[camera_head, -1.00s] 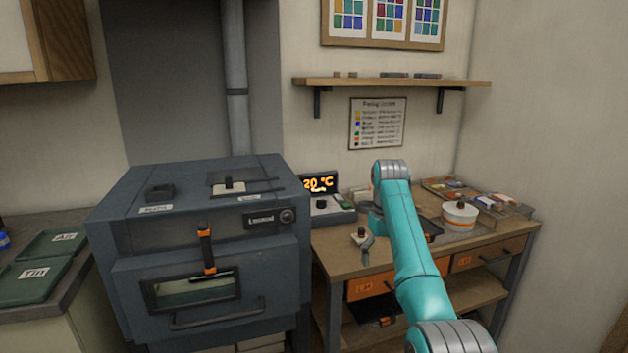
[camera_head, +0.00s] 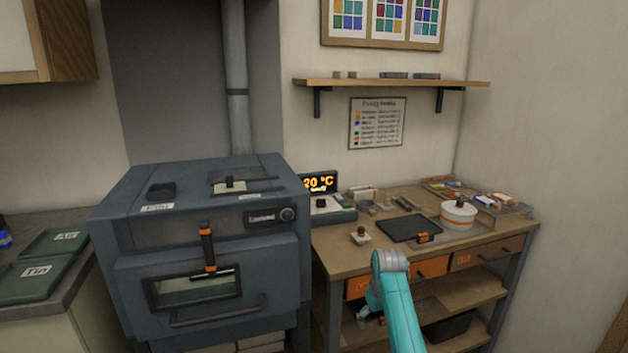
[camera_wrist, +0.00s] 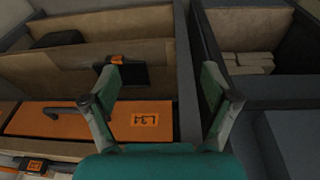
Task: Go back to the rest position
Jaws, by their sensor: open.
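My gripper (camera_wrist: 165,100) is open in the wrist view, with nothing between its two fingers. In the head view my teal arm is low in front of the wooden workbench (camera_head: 345,247), its end bent down beside the lower shelf. The gripper itself is mostly hidden there, with only a small part showing left of the arm. In the wrist view an orange drawer front labelled L31 (camera_wrist: 150,122) lies below and left of the fingers.
The dark kiln (camera_head: 130,235) with its orange-handled door stands left of the bench. A black tray (camera_head: 400,228), a white round pot (camera_head: 459,213) and a controller (camera_head: 330,210) are on the bench top. Green trays (camera_head: 30,280) lie far left. A wall shelf (camera_head: 390,83) hangs above.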

